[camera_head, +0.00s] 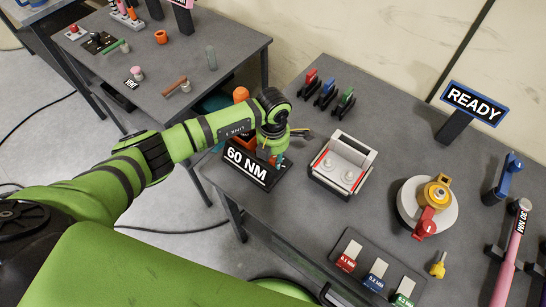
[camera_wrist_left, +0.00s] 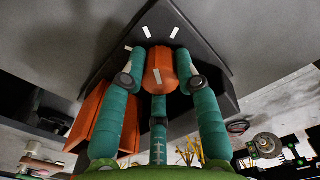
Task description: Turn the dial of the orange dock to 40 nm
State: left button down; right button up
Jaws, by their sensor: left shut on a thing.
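The orange dock stands at the left edge of the main table, behind its black sign reading 60 NM (camera_head: 246,167). In the left wrist view its orange dial (camera_wrist_left: 160,66) carries a white line and sits on a dark plate (camera_wrist_left: 200,62) with several white marks. An orange block (camera_wrist_left: 92,115) shows beside it. My left gripper (camera_head: 270,152) is over the dock and hides most of it in the head view. Its teal fingers (camera_wrist_left: 160,82) are closed around the dial. Which mark the dial's line meets is not clear. My right gripper is not in view.
Right of the dock stands a white and red tray (camera_head: 343,165). Behind are red, blue and green clips (camera_head: 327,94). A round white base with a yellow and red switch (camera_head: 428,207), a READY sign (camera_head: 474,102) and a pink wrench (camera_head: 512,255) stand further right.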

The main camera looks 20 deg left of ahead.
pick_arm(q)
jog(key=shift+n, duration=0.6)
jog(key=c, duration=1.2)
grip_release()
